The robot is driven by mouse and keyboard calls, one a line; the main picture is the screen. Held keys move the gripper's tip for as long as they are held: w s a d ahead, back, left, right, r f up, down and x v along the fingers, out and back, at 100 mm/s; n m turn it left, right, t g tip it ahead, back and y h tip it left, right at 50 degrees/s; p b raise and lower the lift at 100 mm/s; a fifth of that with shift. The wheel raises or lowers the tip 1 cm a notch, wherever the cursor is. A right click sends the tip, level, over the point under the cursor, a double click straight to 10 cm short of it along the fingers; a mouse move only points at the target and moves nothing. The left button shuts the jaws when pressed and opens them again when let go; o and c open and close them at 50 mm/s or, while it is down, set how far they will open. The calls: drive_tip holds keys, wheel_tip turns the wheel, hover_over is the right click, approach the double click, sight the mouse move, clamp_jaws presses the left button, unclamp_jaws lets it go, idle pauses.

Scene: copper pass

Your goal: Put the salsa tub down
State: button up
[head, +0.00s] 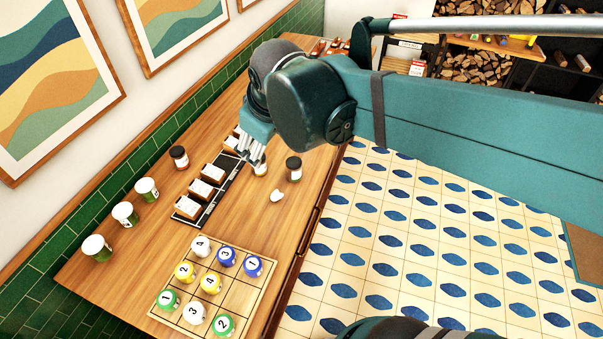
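My gripper (254,152) points down over the wooden counter (130,262), near the dark rack. A small pale tub-like thing with a yellowish band (260,169) shows right at the fingertips, mostly hidden by them. I cannot read its label, so I cannot tell for sure that it is the salsa tub. I also cannot tell whether the fingers grip it or whether it touches the counter.
A dark-lidded jar (294,169) stands close right of the gripper; another (179,157) stands left of the rack (221,192). A small white item (277,195) lies in front. Several pale-topped tubs (125,214) line the wall side. A board (243,290) holds numbered balls.

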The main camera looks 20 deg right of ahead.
drive_tip(key=s+d+f+m, duration=0.2)
drive_tip(key=s+m, duration=0.1)
drive_tip(key=s, duration=0.2)
drive_tip(key=s+d+f+m+t, duration=0.1)
drive_tip(key=s+d+f+m, duration=0.1)
drive_tip(key=s, duration=0.3)
drive_tip(key=shift+s+d+m, duration=0.3)
drive_tip(key=shift+d+m, duration=0.35)
drive_tip(key=shift+m, duration=0.05)
